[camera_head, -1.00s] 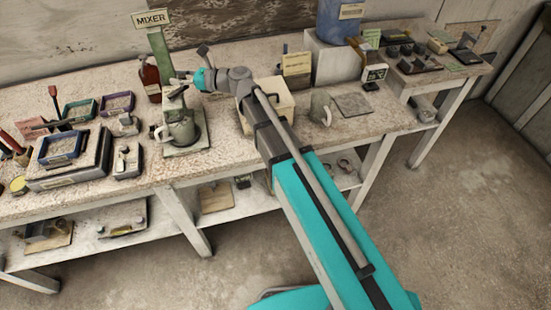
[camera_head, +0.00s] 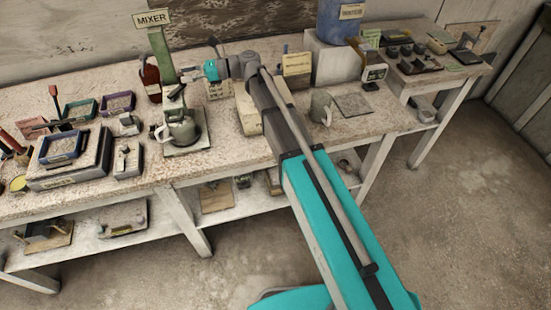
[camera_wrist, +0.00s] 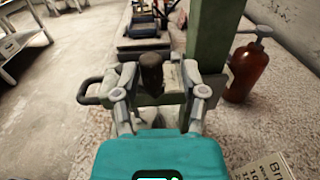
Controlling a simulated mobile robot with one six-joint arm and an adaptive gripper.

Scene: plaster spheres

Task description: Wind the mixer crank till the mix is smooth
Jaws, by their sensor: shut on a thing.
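The mixer has a green post (camera_head: 162,57) under a MIXER sign (camera_head: 152,18), and a grey-green jug (camera_head: 182,130) stands on its base plate. In the wrist view the green post (camera_wrist: 213,45) rises just right of my gripper (camera_wrist: 157,84). My gripper's two fingers are closed around a dark upright crank knob (camera_wrist: 151,70), in front of a green crossbar of the mixer. The mix inside the jug is not visible.
A brown pump bottle (camera_wrist: 248,70) stands close to the right of the post in the wrist view. Trays of powder (camera_head: 62,148) lie left of the mixer. A small grey-green jug (camera_head: 321,107) and a grey mat (camera_head: 352,104) are at the right.

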